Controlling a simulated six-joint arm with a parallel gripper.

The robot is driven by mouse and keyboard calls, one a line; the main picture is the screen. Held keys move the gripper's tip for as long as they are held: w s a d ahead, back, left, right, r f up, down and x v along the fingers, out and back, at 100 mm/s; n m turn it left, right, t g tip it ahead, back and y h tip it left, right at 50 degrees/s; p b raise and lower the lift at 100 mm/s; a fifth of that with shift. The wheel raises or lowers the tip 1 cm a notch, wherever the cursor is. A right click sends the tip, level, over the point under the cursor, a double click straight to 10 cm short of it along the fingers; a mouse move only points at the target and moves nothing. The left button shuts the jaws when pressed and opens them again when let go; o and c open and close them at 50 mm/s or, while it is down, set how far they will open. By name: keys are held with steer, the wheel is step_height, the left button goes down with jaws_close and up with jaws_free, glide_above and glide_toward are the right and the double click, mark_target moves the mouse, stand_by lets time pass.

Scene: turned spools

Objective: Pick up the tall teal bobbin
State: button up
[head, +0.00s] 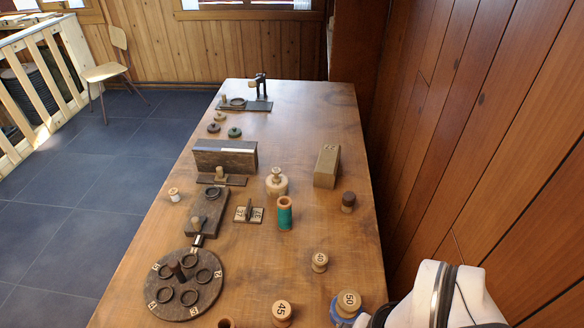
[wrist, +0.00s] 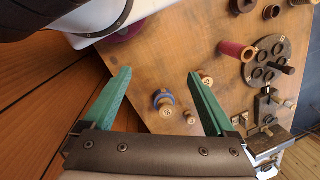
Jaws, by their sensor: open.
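The tall teal bobbin (head: 285,213) stands upright near the middle of the table in the head view, with a tan rim on top and a teal body. I cannot make it out in the wrist view. My gripper (wrist: 159,75) shows in the wrist view with its two green fingers wide apart and nothing between them at their tips. In the head view only my white arm shows at the lower right, well away from the bobbin, and the gripper is out of sight.
Close to the bobbin are a card stand (head: 249,211) and a pale round bottle-like piece (head: 276,182). Spools marked 40 (head: 320,261), 45 (head: 282,311) and 50 (head: 348,303) stand nearer the front. A dark round rack (head: 207,298) lies front left. A wooden block (head: 327,166) stands behind. A wood wall borders the right.

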steer(key=shift+c, duration=0.6)
steer(key=n+t+y, duration=0.1)
steer(key=n+t, duration=0.7)
steer(key=t, duration=0.5)
glide_toward(284, 209)
step_height(284, 209, down, 4)
steer(key=shift+n+y, duration=0.3)
steer(key=x, duration=1.4)
steer(key=shift+w+d, duration=0.3)
steer(key=shift+w, duration=0.15)
jaws_close()
